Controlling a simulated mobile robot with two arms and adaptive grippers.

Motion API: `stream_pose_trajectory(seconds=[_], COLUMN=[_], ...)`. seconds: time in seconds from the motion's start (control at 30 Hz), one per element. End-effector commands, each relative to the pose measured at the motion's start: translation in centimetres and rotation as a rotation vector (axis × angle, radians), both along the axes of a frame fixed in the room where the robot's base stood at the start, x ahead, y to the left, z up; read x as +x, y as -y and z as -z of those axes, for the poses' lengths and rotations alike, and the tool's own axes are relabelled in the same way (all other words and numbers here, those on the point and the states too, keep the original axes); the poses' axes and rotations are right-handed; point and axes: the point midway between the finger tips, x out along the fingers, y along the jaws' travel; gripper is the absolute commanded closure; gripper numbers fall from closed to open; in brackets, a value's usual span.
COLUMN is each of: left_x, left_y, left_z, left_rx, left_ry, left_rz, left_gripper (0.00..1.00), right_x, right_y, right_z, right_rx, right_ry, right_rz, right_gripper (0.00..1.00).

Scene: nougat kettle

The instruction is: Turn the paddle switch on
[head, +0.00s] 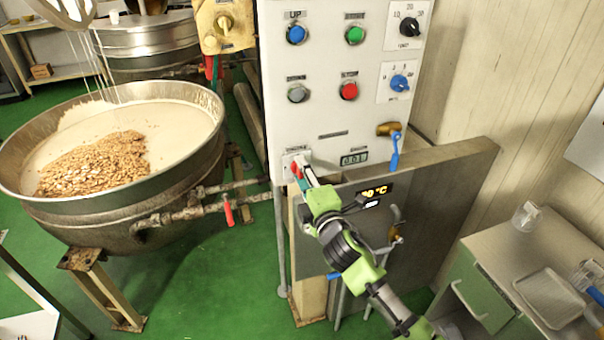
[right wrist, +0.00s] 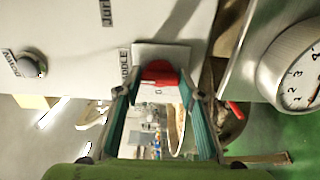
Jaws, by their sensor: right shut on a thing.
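The white control panel (head: 330,100) stands in the middle of the head view. The paddle switch (right wrist: 160,74) is a red knob on a pale plate, with a partly visible "PADDLE" label beside it in the right wrist view. In the head view its plate (head: 291,157) is at the panel's lower left, and the knob is mostly hidden by my gripper. My right gripper (head: 301,172) is shut on the knob, with a teal finger on each side of it in the right wrist view (right wrist: 160,88). Which way the switch is set cannot be told. My left gripper is not in view.
A large kettle (head: 40,208) of cream mix and nuts stands left of the panel. Blue, green, grey and red buttons and two dials sit higher on the panel. A grey cabinet (head: 440,185) and a side table (head: 490,245) are at right. Green floor lies open at lower left.

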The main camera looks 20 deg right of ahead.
Motion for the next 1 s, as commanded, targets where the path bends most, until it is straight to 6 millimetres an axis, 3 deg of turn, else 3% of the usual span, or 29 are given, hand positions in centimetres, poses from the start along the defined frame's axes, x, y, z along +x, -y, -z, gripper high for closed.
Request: stream_pose_trajectory(seconds=[0.33,0.37,0.4,0.43,0.8,1.0], left_x=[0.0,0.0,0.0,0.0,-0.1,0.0], left_y=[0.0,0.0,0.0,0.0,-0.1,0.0], left_z=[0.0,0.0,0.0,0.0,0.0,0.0], left_rx=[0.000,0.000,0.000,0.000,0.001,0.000], left_ry=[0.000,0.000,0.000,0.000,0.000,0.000], left_rz=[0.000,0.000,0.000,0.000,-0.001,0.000], left_gripper=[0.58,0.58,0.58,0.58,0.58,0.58], right_x=[0.0,0.0,0.0,0.0,-0.2,-2.6], right_y=[0.0,0.0,0.0,0.0,0.0,0.1], right_z=[0.0,0.0,0.0,0.0,0.0,0.1], right_rx=[0.007,0.008,0.007,0.007,0.004,0.005], right_ry=[-0.001,-0.001,-0.001,-0.001,-0.001,-0.002], right_rz=[0.001,0.001,0.001,0.001,0.000,-0.001], right_gripper=[0.86,0.59,0.49,0.47,0.47,0.47])
